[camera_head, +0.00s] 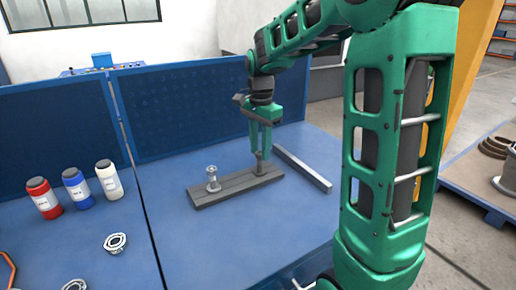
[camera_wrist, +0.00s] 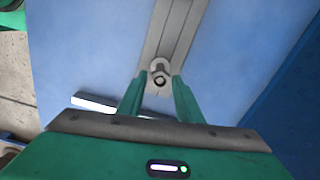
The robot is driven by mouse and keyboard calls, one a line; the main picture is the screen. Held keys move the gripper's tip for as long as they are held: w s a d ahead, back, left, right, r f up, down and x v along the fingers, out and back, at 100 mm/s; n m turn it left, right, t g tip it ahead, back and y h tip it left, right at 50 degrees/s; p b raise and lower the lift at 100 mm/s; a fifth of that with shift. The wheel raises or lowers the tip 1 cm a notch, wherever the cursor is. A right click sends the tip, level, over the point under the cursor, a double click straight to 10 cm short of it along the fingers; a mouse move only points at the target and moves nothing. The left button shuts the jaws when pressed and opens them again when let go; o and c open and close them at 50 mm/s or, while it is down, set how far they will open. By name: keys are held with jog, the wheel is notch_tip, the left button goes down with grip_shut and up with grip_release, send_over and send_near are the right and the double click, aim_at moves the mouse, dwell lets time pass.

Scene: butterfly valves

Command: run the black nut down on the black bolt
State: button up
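A dark bolt (camera_head: 260,168) stands upright at the right part of a grey bar on the table, and I take it for the black bolt. In the wrist view a grey nut-like ring (camera_wrist: 160,72) shows around the bolt's end. Whether this is the black nut, and how far down it sits, I cannot tell. My gripper (camera_head: 259,152) points down over this bolt. In the wrist view my gripper (camera_wrist: 160,80) has its two green fingers apart, one on each side of the ring, with a small gap visible on both sides.
The grey bar (camera_head: 226,190) also bears a silver bolt (camera_head: 213,180) at its left. A metal rail (camera_head: 303,169) lies to the right. Red (camera_head: 44,198), blue (camera_head: 76,189) and white (camera_head: 109,180) bottles and a loose ring (camera_head: 116,243) are on the left table.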

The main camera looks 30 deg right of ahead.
jog(key=n, duration=0.5)
jog(key=shift+n, duration=0.3)
jog(key=n, duration=0.6)
grip_shut()
